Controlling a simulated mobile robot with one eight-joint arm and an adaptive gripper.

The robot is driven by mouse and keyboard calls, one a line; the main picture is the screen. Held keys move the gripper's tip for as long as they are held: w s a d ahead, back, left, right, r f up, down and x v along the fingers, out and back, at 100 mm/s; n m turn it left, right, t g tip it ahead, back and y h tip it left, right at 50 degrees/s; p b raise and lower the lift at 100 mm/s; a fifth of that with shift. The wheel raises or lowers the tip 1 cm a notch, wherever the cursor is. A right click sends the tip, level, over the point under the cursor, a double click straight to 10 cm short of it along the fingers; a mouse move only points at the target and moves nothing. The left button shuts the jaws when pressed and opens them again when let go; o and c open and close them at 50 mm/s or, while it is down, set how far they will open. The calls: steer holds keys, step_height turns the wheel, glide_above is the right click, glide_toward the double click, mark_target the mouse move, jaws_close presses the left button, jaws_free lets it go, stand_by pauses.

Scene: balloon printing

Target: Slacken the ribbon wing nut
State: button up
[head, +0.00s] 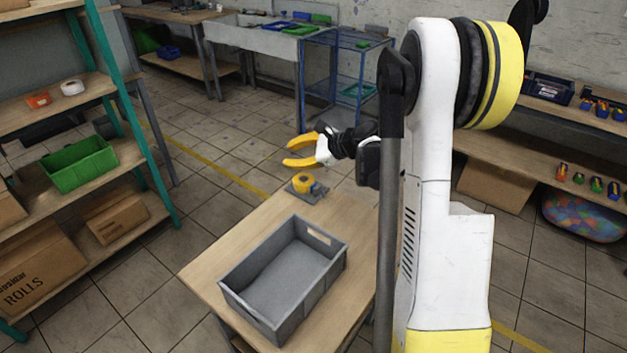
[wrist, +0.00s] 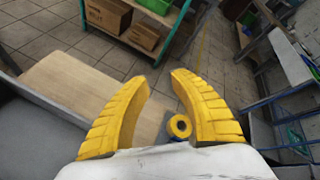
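A small yellow ribbon roll (head: 303,182) on a dark base stands at the far end of the wooden table. In the wrist view the yellow roll (wrist: 179,127) shows as a ring with a dark centre, partly hidden by the right finger. I cannot make out a wing nut in either view. My gripper (head: 287,155), with two yellow fingers, is open and empty. It hangs above the roll and looks apart from it. The open fingers also show in the wrist view (wrist: 161,77), with bare table and floor between them.
A grey crate (head: 231,290) sits empty on the wooden table (head: 205,268). A shelf unit at left holds a green bin (head: 79,165) and cardboard boxes (head: 118,219). A blue wire rack (head: 303,85) stands behind. The floor between the shelf and table is clear.

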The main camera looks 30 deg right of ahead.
steer(key=s+d+f+m+t, duration=0.2)
steer(key=d+f+m+t, duration=0.1)
steer(key=d+f+m, duration=0.5)
steer(key=s+d+f+m+t, duration=0.2)
steer(key=d+f+m+t, duration=0.15)
steer(key=d+f, duration=0.5)
steer(key=shift+g, duration=0.25)
steer(key=f+b, duration=0.1)
steer(key=f, duration=0.1)
steer(key=f+b, duration=0.1)
steer(key=f, duration=0.1)
steer(key=d+f+b, duration=0.1)
steer(key=f, duration=0.1)
steer(key=shift+f+b, duration=0.15)
steer(key=shift+b, duration=0.15)
steer(key=b+x, duration=0.2)
steer(key=x, duration=0.4)
steer(key=shift+w+a, duration=0.2)
steer(key=shift+w, duration=0.5)
